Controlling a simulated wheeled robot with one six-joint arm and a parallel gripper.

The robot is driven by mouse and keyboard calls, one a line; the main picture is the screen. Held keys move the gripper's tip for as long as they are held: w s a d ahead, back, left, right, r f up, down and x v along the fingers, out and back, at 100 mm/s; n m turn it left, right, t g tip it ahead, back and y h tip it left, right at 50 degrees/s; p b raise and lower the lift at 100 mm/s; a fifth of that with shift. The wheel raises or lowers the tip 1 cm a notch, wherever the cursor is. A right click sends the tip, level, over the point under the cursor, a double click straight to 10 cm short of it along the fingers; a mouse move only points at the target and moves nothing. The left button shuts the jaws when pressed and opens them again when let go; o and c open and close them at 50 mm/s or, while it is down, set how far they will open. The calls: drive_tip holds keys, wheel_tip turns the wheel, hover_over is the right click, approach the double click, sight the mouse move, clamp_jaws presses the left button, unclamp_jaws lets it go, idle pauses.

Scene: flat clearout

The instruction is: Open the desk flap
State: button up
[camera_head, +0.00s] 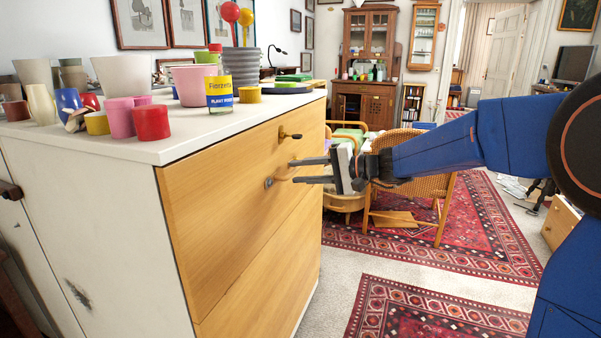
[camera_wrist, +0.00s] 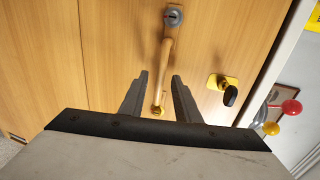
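The desk flap (camera_head: 225,190) is the upper light-wood front panel of a white cabinet and looks closed; its wood fills much of the wrist view (camera_wrist: 115,40). A bar handle (camera_head: 283,179) is on it, also seen in the wrist view (camera_wrist: 166,62). A dark knob on a brass plate (camera_head: 289,135) sits above the handle in the head view and right of it in the wrist view (camera_wrist: 229,94). My gripper (camera_head: 293,171) is open at the handle. In the wrist view its fingertips (camera_wrist: 160,74) lie on either side of the bar; I cannot tell whether they touch it.
The white cabinet top (camera_head: 185,145) holds several pots and cups, with a labelled jar (camera_head: 219,95) near the front edge. A wicker chair (camera_head: 412,205) stands behind my gripper. Patterned rug (camera_head: 430,310) and carpet lie to the right of the cabinet.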

drive_tip(key=shift+w+a, duration=0.1)
drive_tip(key=shift+a, duration=0.15)
clamp_jaws()
drive_tip(key=shift+d+f, duration=0.15)
drive_tip(key=shift+d, duration=0.05)
